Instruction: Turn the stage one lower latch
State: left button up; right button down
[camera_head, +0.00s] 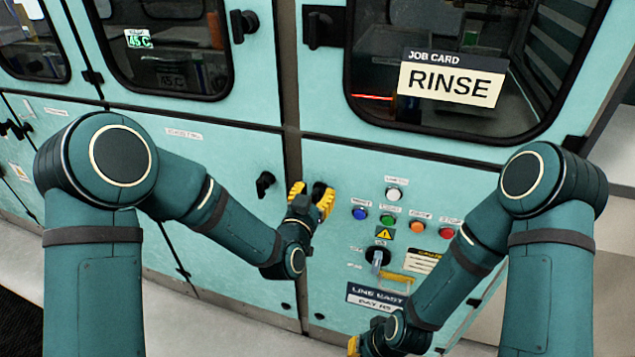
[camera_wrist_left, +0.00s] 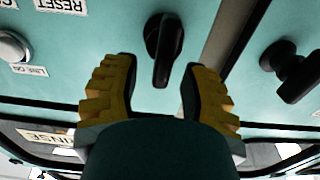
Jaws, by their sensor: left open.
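My left gripper (camera_head: 312,196) has yellow fingers and is open in front of a black lower latch (camera_head: 319,190) on the right-hand lower panel, just right of the seam. In the left wrist view the latch (camera_wrist_left: 164,50) shows between the open fingertips (camera_wrist_left: 160,75), with a gap on either side. Its handle points down that picture, toward the gripper. A second black lower latch (camera_head: 264,184) is left of the seam; it also shows in the wrist view (camera_wrist_left: 292,70). My right gripper (camera_head: 354,345) is mostly hidden at the bottom edge. I cannot read which latch is stage one.
Right of the left gripper are a blue button (camera_head: 360,214), other coloured buttons, a rotary switch (camera_head: 379,257) and a yellow handle (camera_head: 396,277). Upper door latches (camera_head: 243,24) and (camera_head: 318,30) sit above. A RINSE card (camera_head: 452,83) is on the right window.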

pick_arm(q)
jog(key=shift+w+d, duration=0.1)
jog(key=shift+w, duration=0.1)
grip_shut()
